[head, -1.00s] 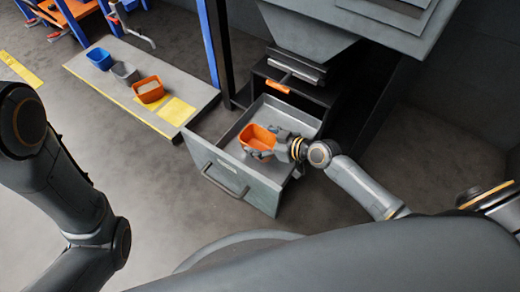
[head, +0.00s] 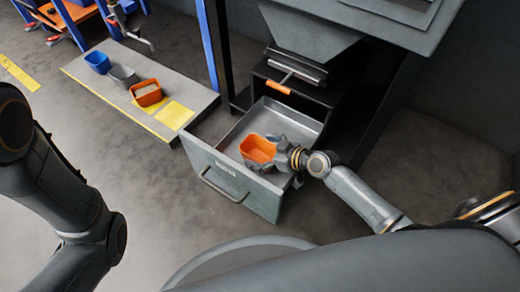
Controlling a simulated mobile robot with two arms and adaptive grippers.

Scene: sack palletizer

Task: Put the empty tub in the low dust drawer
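The low dust drawer (head: 232,180) is pulled out below the grey hopper, its front panel and bar handle facing the lower left. An orange tub (head: 257,148) is inside the drawer's outline, near the front panel, upright with its open top up and no contents visible. My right gripper (head: 272,152) reaches in from the right, its fingers at the tub's right side, and looks shut on it. Whether the tub touches the drawer floor cannot be told. My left arm shows at the left; its gripper is out of view.
A low grey platform (head: 110,72) at the upper left holds a blue tub (head: 98,62), a grey tub (head: 123,76) and another orange tub (head: 146,93) with pale contents. An orange handle (head: 278,87) sits above the drawer. A blue post (head: 209,45) stands behind. Floor left of the drawer is clear.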

